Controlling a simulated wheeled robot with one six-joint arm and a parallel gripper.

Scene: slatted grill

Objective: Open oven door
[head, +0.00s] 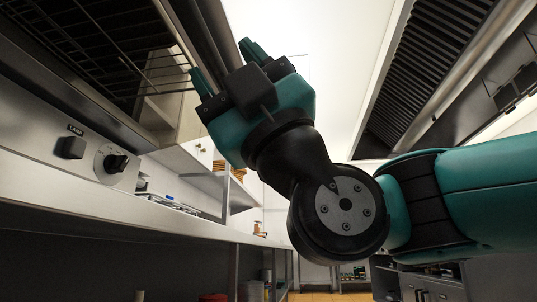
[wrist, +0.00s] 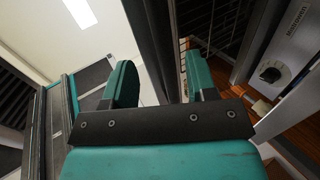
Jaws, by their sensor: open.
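The oven, with a dark wire-rack interior (head: 95,45), fills the upper left of the head view. Its racks also show in the wrist view (wrist: 212,28). A long dark metal bar (head: 205,35) runs down at the oven's right side; it looks like the door's edge or handle, but I cannot tell which. My gripper (head: 220,62) is open, and the bar reaches down to it. In the wrist view the bar (wrist: 157,45) passes between the two teal fingers, nearer the left one. Whether either finger touches it is unclear.
A steel control panel (head: 40,120) with a square switch (head: 70,147) and a round knob (head: 113,160) lies below the racks. A white shelf edge (head: 120,215) runs beneath. A slatted hood (head: 425,60) is at upper right. The aisle beyond is open.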

